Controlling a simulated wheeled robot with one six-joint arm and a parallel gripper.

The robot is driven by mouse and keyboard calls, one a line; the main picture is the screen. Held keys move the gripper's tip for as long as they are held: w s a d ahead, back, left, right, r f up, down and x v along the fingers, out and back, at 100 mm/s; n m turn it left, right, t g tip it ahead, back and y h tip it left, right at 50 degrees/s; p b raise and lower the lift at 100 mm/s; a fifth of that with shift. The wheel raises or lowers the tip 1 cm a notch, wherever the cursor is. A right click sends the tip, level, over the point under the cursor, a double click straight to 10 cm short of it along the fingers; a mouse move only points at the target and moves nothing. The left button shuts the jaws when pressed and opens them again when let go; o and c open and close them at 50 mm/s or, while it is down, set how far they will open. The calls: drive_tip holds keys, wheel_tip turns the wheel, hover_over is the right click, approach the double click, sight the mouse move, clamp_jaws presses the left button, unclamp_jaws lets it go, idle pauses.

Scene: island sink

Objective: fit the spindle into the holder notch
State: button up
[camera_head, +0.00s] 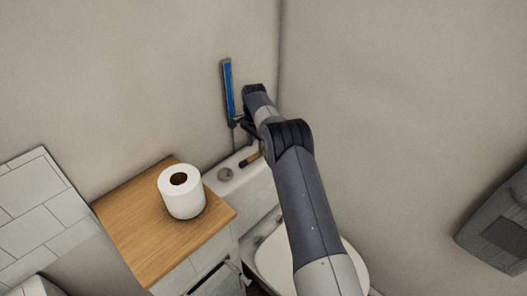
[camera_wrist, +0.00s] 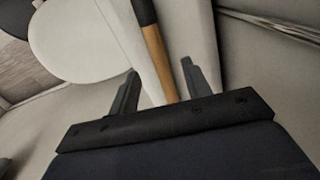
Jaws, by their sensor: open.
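The spindle (camera_head: 250,159) is a short wooden stick with a dark end, lying on the white toilet tank (camera_head: 232,186). In the wrist view the spindle (camera_wrist: 158,57) runs lengthwise between the two fingers of my gripper (camera_wrist: 158,80). My gripper is open, with a gap visible on both sides of the stick; I cannot tell how far above it the fingers are. In the head view my gripper (camera_head: 247,130) is partly hidden by my arm, just above the spindle. No holder notch can be made out clearly.
A white paper roll (camera_head: 182,191) stands on a wooden cabinet top (camera_head: 145,240) at the left. A dark grey object (camera_head: 497,225) is at the far right.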

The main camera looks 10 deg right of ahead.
sight(256, 154)
wheel_tip(256, 154, down, 4)
drive_tip(key=shift+d+f+p, duration=0.1)
drive_tip(key=shift+f+p, duration=0.05)
drive_tip(key=shift+p, duration=0.35)
drive_tip(key=shift+c, duration=0.3)
clamp_jaws()
